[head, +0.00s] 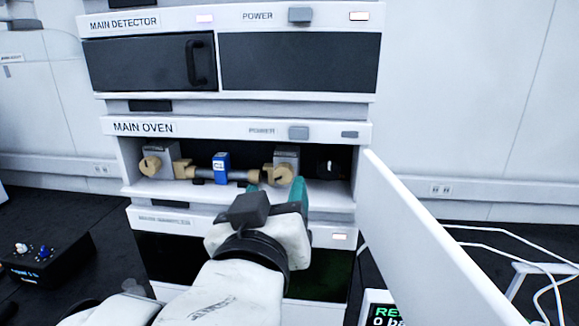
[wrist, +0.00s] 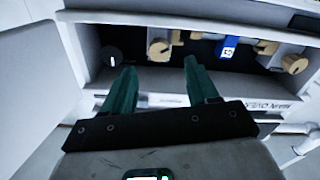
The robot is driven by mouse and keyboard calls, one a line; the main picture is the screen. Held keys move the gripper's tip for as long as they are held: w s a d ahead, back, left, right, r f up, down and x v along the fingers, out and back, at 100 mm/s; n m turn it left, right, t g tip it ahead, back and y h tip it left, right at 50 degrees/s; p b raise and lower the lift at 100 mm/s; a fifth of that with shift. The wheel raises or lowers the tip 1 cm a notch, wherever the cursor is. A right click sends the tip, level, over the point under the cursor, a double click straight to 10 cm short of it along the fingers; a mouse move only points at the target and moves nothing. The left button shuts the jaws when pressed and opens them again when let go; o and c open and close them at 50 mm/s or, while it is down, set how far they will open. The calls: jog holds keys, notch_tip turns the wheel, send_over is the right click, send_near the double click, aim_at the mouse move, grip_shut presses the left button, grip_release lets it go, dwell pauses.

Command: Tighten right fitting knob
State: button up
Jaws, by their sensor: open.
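The right fitting knob (head: 284,176) is a tan round knob on a grey block inside the open main oven. In the wrist view, which is upside down, this knob (wrist: 157,50) sits just beyond and between my fingertips. My gripper (head: 276,189) has teal fingers and is open in front of the oven opening; its fingers (wrist: 160,66) hold nothing. A tan end fitting (head: 268,175) sits beside the right knob. A column with a blue label (head: 221,166) runs left to the left fitting knob (head: 150,165).
The oven door (head: 420,230) stands open on the right, close to my arm. A small black knob (head: 326,168) is right of the fitting inside the oven. The main detector (head: 300,62) is above. A black box with small knobs (head: 48,258) lies at left.

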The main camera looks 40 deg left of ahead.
aim_at(282, 175)
jog(key=p+x, duration=0.1)
jog(key=x, duration=0.5)
jog(key=shift+p, duration=0.35)
jog(key=shift+s, duration=0.1)
jog(key=c, duration=1.1)
